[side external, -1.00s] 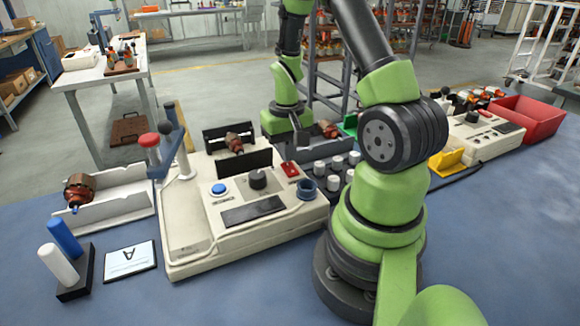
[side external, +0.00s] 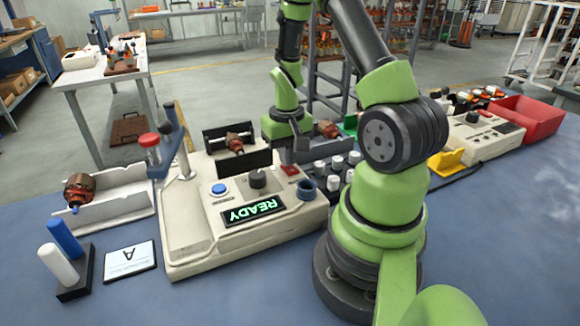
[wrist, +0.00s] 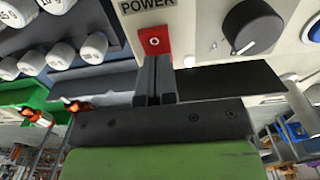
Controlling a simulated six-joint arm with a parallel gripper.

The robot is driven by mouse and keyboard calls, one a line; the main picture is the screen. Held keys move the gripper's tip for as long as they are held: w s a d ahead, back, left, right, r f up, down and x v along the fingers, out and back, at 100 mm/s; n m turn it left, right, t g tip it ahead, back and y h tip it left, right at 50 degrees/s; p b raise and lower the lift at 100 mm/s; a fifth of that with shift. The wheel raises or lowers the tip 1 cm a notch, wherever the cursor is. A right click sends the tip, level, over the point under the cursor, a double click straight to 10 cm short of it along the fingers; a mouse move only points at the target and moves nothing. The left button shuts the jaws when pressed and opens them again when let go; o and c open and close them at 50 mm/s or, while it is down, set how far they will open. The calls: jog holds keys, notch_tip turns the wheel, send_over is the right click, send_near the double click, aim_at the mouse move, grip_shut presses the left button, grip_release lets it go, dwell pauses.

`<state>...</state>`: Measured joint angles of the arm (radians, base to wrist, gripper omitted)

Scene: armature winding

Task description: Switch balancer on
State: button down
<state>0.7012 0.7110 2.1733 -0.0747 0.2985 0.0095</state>
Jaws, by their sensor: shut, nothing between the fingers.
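The balancer (side external: 180,235) is a cream machine on the blue bench, with its display (side external: 254,212) lit green and reading READY. Its red power switch (wrist: 155,41), marked with a white ring, sits beside the POWER label in the wrist view. In the side view the switch (side external: 290,170) is partly covered by my gripper (side external: 299,158). In the wrist view my gripper (wrist: 155,62) is shut and empty, its fingertips at the lower edge of the switch; I cannot tell if they touch it. A copper-wound armature (side external: 235,142) sits in the balancer's cradle.
A black knob (side external: 257,179), a blue button (side external: 219,189) and a blue cup (side external: 307,187) are on the panel. White-capped weights (side external: 337,163) stand close on the right. A post with a red knob (side external: 149,140) rises at the left.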

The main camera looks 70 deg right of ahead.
jog(key=shift+r, duration=3.4)
jog(key=s+a+r+n+t+y, duration=0.1)
jog(key=s+a+r+n+t, duration=0.1)
jog(key=a+r, duration=0.6)
jog(key=s+a+r+n+t+y, duration=0.1)
jog(key=s+a+r+n+t, duration=0.2)
jog(key=a+r, duration=0.6)
jog(key=a+t, duration=0.2)
jog(key=shift+s+a, duration=0.35)
